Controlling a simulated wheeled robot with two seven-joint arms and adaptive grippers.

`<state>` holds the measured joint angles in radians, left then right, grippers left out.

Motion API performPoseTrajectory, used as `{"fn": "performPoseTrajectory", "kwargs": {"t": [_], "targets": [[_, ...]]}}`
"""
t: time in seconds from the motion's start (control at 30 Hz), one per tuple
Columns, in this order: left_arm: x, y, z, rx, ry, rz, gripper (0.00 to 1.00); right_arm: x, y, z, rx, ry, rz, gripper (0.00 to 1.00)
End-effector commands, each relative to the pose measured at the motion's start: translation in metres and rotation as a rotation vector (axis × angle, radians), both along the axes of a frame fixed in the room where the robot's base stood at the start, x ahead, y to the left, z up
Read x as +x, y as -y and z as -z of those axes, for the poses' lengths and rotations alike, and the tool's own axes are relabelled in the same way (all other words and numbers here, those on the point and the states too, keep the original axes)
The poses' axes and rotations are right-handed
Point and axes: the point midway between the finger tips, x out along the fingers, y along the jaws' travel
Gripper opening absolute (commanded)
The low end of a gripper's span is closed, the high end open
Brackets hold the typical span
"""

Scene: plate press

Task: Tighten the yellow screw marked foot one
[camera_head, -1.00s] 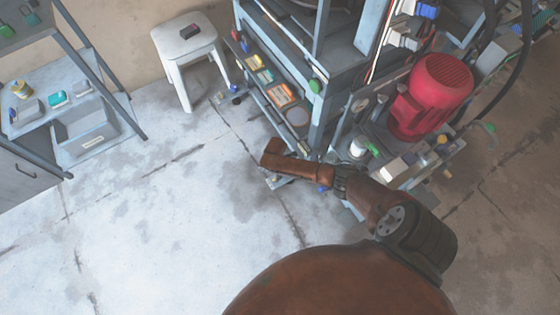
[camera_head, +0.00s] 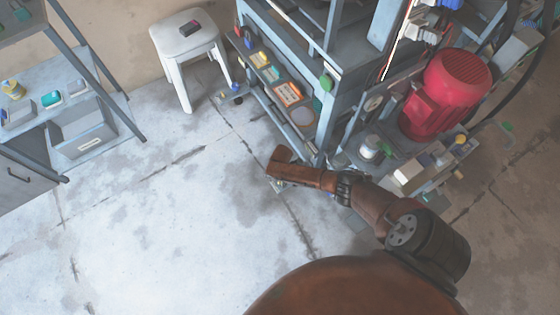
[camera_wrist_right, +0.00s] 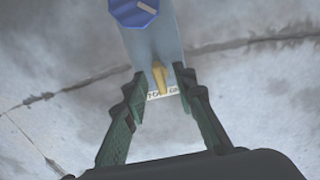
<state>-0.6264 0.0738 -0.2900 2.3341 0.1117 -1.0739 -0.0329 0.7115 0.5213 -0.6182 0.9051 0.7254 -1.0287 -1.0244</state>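The yellow screw (camera_wrist_right: 158,76) shows in the right wrist view on a grey-blue foot plate (camera_wrist_right: 152,45). A small white label (camera_wrist_right: 163,93) with dark print lies beside it, too small to read surely. My right gripper (camera_wrist_right: 159,74) has its two green fingers apart, one on each side of the screw, with visible gaps. Whether the tips are level with the screw's head in depth I cannot tell. In the head view my right arm reaches to the foot of the press frame (camera_head: 330,110); its gripper and the screw are mostly hidden there. My left gripper is not in view.
A blue knob (camera_wrist_right: 134,10) with a pale mark stands on the same plate, beyond the screw. The red motor (camera_head: 445,95) sits on the press at the right. A white stool (camera_head: 184,45) and a shelf rack (camera_head: 62,125) stand at the left. The floor (camera_head: 150,215) between is clear.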

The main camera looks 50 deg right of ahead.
Motion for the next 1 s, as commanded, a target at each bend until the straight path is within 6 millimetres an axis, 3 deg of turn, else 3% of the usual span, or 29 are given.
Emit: {"fn": "performPoseTrajectory", "kwargs": {"t": [0.23, 0.6, 1.0], "targets": [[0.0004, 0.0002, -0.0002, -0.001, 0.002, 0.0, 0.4, 0.0005, -0.0001, -0.0006, 0.0, 0.001, 0.0, 0.24], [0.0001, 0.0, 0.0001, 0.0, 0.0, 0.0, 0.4, 0.0004, 0.0002, -0.0005, 0.0, 0.001, 0.0, 0.0], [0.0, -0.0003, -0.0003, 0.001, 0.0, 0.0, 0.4, 0.0003, 0.0003, -0.0006, 0.0, 0.001, 0.01, 0.0]]}}
